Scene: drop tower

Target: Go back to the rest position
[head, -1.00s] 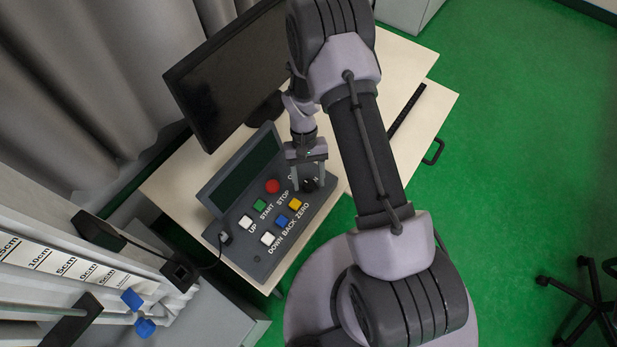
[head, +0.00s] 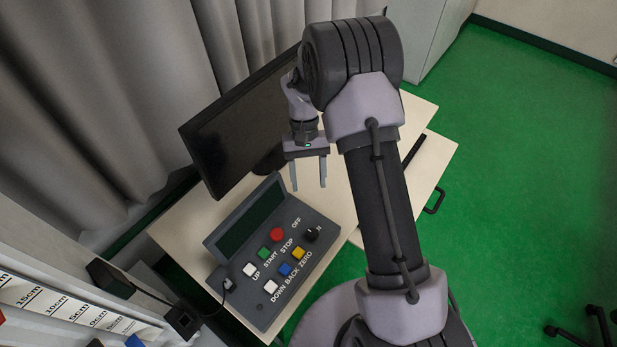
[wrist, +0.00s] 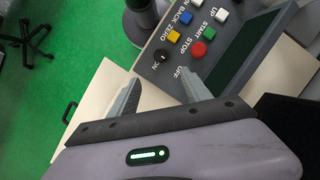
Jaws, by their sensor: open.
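My gripper (head: 309,186) is open and empty. In the head view it hangs above the table, behind the control box (head: 322,262) and in front of the monitor. In the wrist view both fingers of my gripper (wrist: 160,95) are spread, with nothing between them but the table top and the edge of the box. The black knob (head: 312,234) between OFF and ON stands clear of the fingers; it also shows in the wrist view (wrist: 162,56).
A dark monitor (head: 240,130) stands close behind my gripper. The box carries a red STOP button (head: 277,235) and several coloured buttons. A grey curtain (head: 90,80) hangs at left, beside a scale marked in cm (head: 60,305). Open green floor (head: 510,150) lies at right.

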